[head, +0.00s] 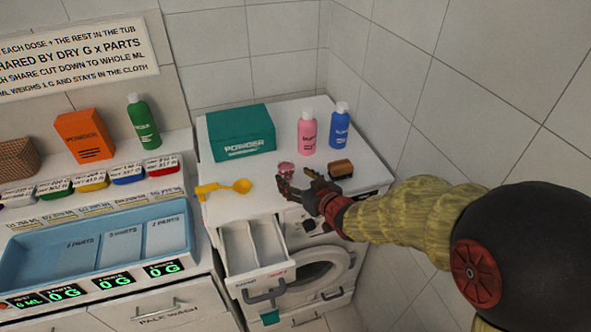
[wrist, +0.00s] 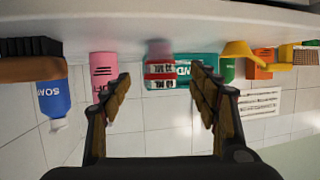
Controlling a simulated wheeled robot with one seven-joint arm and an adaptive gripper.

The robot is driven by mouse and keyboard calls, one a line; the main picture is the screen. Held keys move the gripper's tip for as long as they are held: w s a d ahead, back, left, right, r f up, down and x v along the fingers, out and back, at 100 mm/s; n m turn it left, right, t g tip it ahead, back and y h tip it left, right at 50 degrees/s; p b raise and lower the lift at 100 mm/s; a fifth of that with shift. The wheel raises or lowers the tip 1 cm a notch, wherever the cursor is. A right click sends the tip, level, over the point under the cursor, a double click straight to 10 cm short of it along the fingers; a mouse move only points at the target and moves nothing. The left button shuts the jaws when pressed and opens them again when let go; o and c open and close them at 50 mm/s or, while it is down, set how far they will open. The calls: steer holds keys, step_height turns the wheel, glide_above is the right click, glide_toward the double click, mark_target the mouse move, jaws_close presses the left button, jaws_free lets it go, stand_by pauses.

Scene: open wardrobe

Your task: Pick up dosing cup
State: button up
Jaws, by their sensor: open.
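The dosing cup (head: 286,168) is a small clear cup with pink-red markings, standing on the white washer top near its front edge. In the wrist view, which is upside down, the cup (wrist: 158,66) shows between the fingertips and beyond them. My gripper (head: 297,181) is open and empty at the front of the washer top, close to the cup. The wrist view shows its two padded fingers (wrist: 160,84) apart, one on each side of the cup. No contact with the cup is visible. In the head view a finger partly covers the cup's lower part.
A brown brush (head: 341,168) lies right of the cup. Pink (head: 306,134) and blue (head: 339,127) bottles and a teal powder box (head: 240,133) stand behind. A yellow scoop (head: 226,187) lies left. An open detergent drawer (head: 252,247) juts out below. A tiled wall is at right.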

mark_target(290, 174)
steer(key=x, duration=0.6)
steer(key=shift+w+a+b, duration=0.1)
steer(key=shift+w+b, duration=0.1)
steer(key=shift+b, duration=0.2)
steer(key=shift+c, duration=0.9)
steer(key=c, duration=1.1)
steer(key=shift+c, duration=0.4)
steer(key=shift+r, duration=0.1)
